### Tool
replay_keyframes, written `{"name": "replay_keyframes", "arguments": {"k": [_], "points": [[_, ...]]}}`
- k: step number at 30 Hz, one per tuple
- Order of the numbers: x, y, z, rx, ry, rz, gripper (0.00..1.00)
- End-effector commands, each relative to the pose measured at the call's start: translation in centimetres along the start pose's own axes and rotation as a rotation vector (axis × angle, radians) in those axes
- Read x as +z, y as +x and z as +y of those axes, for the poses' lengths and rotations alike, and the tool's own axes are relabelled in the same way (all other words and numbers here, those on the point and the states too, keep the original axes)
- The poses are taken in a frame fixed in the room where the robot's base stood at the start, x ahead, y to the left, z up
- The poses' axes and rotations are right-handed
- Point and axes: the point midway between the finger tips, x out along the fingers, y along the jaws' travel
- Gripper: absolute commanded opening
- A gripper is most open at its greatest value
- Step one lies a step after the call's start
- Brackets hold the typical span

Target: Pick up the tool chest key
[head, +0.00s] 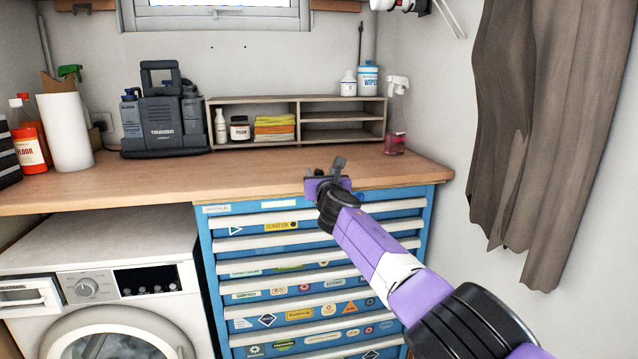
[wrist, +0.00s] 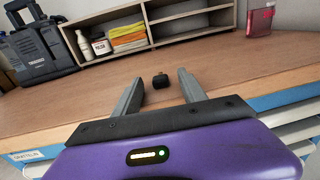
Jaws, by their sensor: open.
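A small black object (wrist: 160,81), which looks like the tool chest key, sits on the wooden worktop. In the wrist view it shows beyond and between my two grey fingers, apart from both. In the head view I cannot make it out; my gripper may hide it. My gripper (wrist: 158,93) is open and empty, just over the front edge of the worktop. It also shows in the head view (head: 326,170) above the top of the blue tool chest (head: 208,262), which has several sticker-covered drawers.
The wooden worktop (head: 245,178) is mostly clear around the gripper. A grey shelf (head: 345,143) with bottles and cloths stands behind. A dark machine (head: 165,130) is at back left, a pink spray bottle (head: 395,143) at right. A washing machine (head: 110,285) is below left.

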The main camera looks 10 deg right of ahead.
Motion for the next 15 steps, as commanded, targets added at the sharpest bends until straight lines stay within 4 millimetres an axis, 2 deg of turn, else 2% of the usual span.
{"name": "replay_keyframes", "arguments": {"k": [10,11,15], "points": [[0.06,0.18,0.06,0.001,0.002,0.001,0.49],[0.05,0.18,0.06,0.001,0.002,0.001,0.45],[0.05,0.17,0.05,0.000,0.001,0.001,0.18]]}}
